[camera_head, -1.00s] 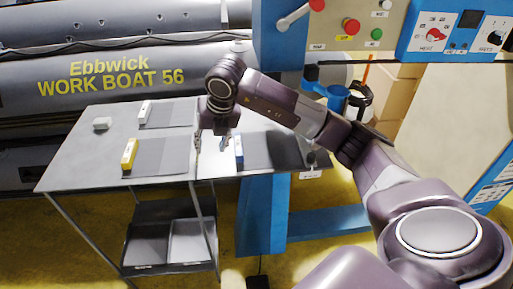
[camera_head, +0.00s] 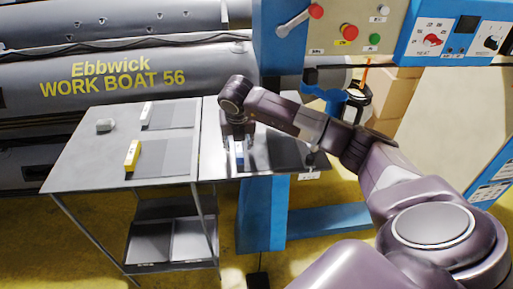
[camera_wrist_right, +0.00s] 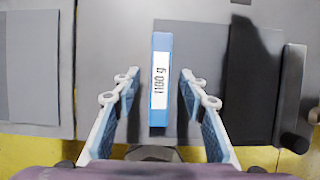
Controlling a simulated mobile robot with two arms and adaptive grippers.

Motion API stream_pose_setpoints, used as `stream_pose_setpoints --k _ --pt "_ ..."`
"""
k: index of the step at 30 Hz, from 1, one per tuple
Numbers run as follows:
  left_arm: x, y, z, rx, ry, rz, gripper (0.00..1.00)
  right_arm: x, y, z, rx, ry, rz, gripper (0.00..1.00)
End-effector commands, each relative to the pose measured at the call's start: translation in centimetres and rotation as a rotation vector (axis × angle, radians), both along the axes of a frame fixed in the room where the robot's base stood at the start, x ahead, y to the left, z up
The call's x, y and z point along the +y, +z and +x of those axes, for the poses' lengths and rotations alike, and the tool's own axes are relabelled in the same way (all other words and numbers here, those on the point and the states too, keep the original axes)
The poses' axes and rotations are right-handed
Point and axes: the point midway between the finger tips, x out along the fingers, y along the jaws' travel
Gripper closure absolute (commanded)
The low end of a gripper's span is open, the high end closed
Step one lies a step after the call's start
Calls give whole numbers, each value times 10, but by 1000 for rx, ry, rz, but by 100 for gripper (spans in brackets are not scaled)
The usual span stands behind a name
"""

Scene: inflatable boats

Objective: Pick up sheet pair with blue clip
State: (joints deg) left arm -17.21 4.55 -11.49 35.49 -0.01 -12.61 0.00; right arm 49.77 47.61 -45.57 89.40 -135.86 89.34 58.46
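The blue clip (camera_head: 239,158), a long block, is on the left edge of a dark grey sheet pair (camera_head: 282,150) on the table's right part. In the right wrist view the clip (camera_wrist_right: 160,110) carries a white "1100 g" label, and the sheet pair (camera_wrist_right: 205,45) extends to its right, partly in shadow. My right gripper (camera_head: 238,146) is over the clip in the head view. In the wrist view the right gripper (camera_wrist_right: 158,78) is open, one finger on each side of the clip with gaps between. My left gripper is not in view.
A dark bar (camera_wrist_right: 291,90) stands right of the sheet. A blue machine (camera_head: 263,215) stands behind.

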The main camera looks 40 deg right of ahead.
Motion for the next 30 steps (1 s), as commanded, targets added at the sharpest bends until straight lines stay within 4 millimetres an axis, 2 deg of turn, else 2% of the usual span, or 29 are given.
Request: stream_pose_setpoints --k 4,14,24,26,30 --pt "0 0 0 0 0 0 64 0 0 0 0 0 0 63" --pt "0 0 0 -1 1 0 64 0 0 0 0 0 0 99" --pt "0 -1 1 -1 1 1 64 0 3 1 -2 -1 0 100" --pt "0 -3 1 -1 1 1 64 0 8 1 -5 0 0 100" --pt "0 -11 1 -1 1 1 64 0 30 2 -8 0 0 100"
